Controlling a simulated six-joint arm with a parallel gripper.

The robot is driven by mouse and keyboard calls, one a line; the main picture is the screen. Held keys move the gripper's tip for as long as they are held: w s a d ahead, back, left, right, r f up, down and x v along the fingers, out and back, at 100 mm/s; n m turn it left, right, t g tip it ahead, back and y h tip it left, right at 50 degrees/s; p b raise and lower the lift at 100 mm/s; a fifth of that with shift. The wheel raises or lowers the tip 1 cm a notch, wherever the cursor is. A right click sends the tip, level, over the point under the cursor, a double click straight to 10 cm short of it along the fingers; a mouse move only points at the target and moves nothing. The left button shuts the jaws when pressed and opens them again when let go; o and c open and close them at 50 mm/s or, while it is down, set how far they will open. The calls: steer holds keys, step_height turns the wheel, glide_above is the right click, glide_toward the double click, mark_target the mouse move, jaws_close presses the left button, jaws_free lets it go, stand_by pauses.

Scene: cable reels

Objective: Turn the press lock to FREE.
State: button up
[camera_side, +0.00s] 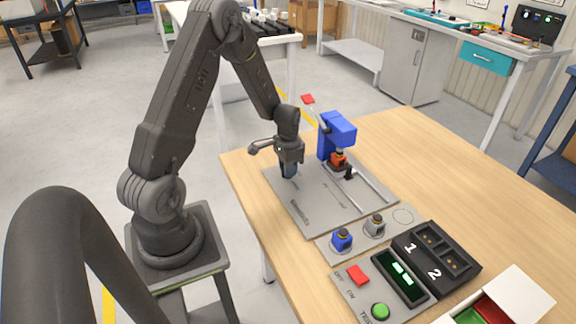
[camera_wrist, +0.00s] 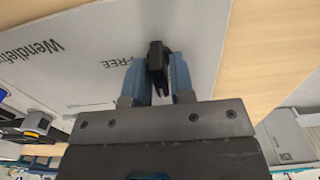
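The press is a blue block (camera_side: 338,135) with a red-tipped lever (camera_side: 308,99), standing on a grey plate (camera_side: 312,222). My gripper (camera_side: 290,172) points down over the plate, left of the press. In the wrist view my gripper's two blue fingers (camera_wrist: 157,75) stand close on both sides of a small black upright piece (camera_wrist: 156,48), apparently the press lock, and seem to touch it. The word FREE (camera_wrist: 118,61) is printed on the plate beside it. In the side view the lock is hidden behind the fingers.
In front stand a blue knob-like part (camera_side: 342,240) and a grey one (camera_side: 375,225) on a strip. Nearer are a red switch (camera_side: 358,275), a green button (camera_side: 380,311), a black box marked 1 and 2 (camera_side: 436,258) and a lidded coloured tray (camera_side: 520,290). The wooden table is clear at right.

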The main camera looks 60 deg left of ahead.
jaws_close()
steer(key=m, duration=1.2)
steer(key=shift+m, duration=0.9)
steer(key=m, duration=0.4)
steer(key=shift+m, duration=0.3)
steer(key=shift+o, duration=1.6)
jaws_free()
